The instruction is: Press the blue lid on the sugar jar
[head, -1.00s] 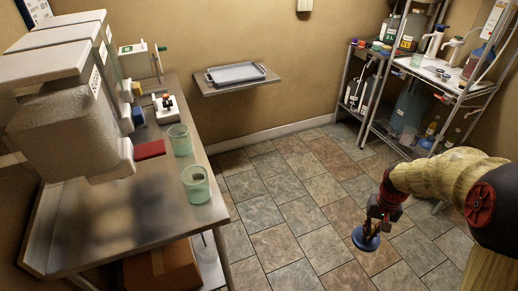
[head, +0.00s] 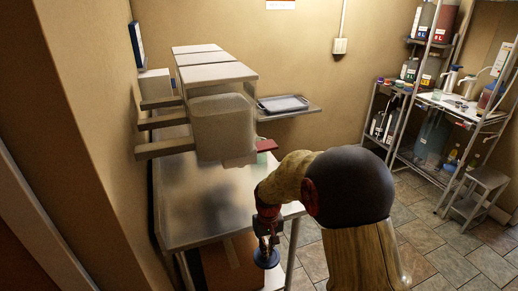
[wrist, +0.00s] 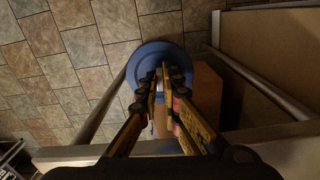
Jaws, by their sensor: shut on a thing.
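My gripper (head: 266,241) is shut on a round blue lid (head: 266,258) and points down, beside the front edge of the metal bench (head: 195,212). In the wrist view the lid (wrist: 152,50) shows as a blue disc at the fingertips (wrist: 160,74). The lid is below the bench top, above the floor and near the bench's lower shelf. I cannot identify the sugar jar in these views. My arm hides part of the bench's right end.
Bulky pale containers (head: 222,120) stand over the bench, with a red flat item (head: 266,145) beside them. A cardboard box (head: 228,262) is under the bench. A wall shelf holds a tray (head: 285,103). A rack of bottles (head: 437,100) and a step stool (head: 480,190) stand right, across open floor.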

